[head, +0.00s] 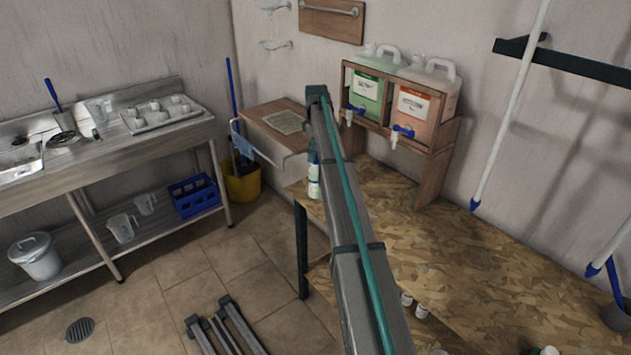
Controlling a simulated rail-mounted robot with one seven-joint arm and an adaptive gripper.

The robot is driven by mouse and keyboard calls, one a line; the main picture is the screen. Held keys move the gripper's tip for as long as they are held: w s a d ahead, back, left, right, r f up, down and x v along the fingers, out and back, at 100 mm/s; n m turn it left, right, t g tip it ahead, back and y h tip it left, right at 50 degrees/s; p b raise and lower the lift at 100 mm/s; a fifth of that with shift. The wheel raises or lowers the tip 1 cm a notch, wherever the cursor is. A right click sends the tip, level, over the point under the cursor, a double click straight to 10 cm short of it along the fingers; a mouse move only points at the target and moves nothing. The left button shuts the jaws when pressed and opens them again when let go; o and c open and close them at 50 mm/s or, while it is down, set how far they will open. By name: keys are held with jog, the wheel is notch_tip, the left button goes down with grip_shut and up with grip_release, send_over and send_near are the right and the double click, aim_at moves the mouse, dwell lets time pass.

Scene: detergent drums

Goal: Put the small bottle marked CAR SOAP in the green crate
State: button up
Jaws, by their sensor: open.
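No green crate can be made out in the head view. A white and green bottle (314,186) stands at the left end of the chipboard bench, partly behind a long grey beam. Small white-capped containers (407,298) show at the bench's front edge, beside the beam. A green and white object (546,351) is cut off at the bottom edge. No CAR SOAP label can be read on any of these. My gripper is not in view.
The grey beam crosses the middle and hides part of the bench (490,265). A wooden rack (437,160) holds a green drum (368,92) and an orange drum (414,105) with taps. A blue crate (194,197) sits on the sink's lower shelf. Much of the bench is clear.

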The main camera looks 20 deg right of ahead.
aim_at(316, 166)
jog(key=shift+s+f+p, duration=0.15)
jog(key=shift+f+p, duration=0.3)
jog(key=shift+f, duration=0.15)
jog(key=shift+f+p, duration=0.7)
jog(key=shift+f, duration=1.25)
grip_shut()
